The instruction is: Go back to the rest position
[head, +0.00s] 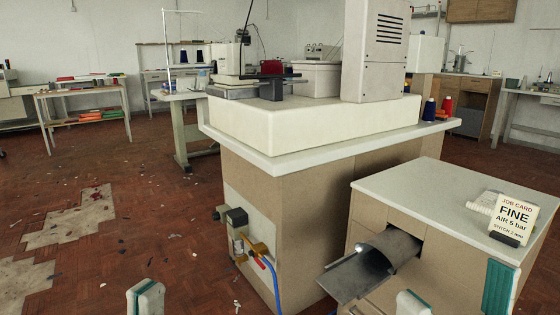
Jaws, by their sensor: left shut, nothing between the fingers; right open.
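Two white rounded parts with dark green stripes rise at the bottom edge of the head view, one left of centre and one right of centre; they look like parts of my own arms. No gripper fingers show, so neither gripper is in view. The buttonhole machine (315,125) stands on a white-topped cabinet (290,200) in the middle. A low cabinet (420,190) at right has a metal chute (362,280) sticking out of its front.
An air regulator (238,232) with a yellow valve (258,249) and blue hose (272,285) juts from the machine's base. Thread cones (447,105) stand on the worktop's right end. The floor (130,180) at left is open, with damaged patches and scraps. Tables line the back.

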